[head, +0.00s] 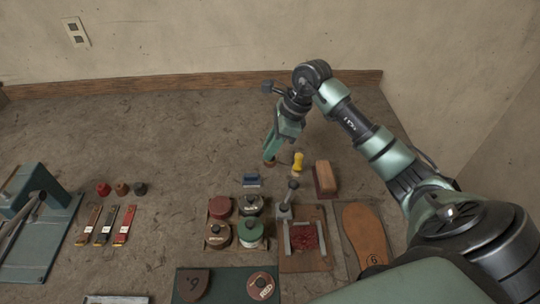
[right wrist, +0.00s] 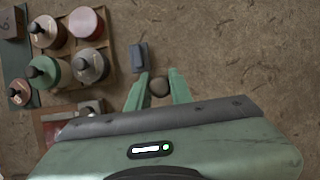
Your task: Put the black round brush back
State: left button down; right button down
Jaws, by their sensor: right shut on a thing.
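My right gripper (head: 269,160) reaches down near the back of the work surface, left of a yellow-topped tool. In the right wrist view its green fingers (right wrist: 155,90) are shut on a small dark round knob (right wrist: 159,87), which looks like the top of the black round brush. The rest of the brush is hidden below it. A rack (head: 207,245) holds round tins: red (head: 219,207), black (head: 250,201), brown (head: 217,237) and green (head: 249,233). The black, brown and green tins have dark knobs on top; the red one shows none. My left gripper is not in view.
A blue block (head: 251,181) sits behind the tins. The yellow tool (head: 298,162) and a brown block brush (head: 325,177) stand right of my gripper. A leather sole (head: 362,232) lies at right. The left back is clear.

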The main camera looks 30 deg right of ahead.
notch_tip(320, 180, down, 4)
jog(key=shift+r+p, duration=0.2)
jog(key=shift+p, duration=0.15)
jog(key=shift+f, duration=0.3)
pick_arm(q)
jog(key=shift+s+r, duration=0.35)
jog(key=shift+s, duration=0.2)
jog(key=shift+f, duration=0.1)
pick_arm(e)
jog(key=shift+f, duration=0.2)
jog(key=c, duration=1.3)
grip_release()
jog(key=shift+r, duration=0.1)
jog(key=shift+o, duration=0.2)
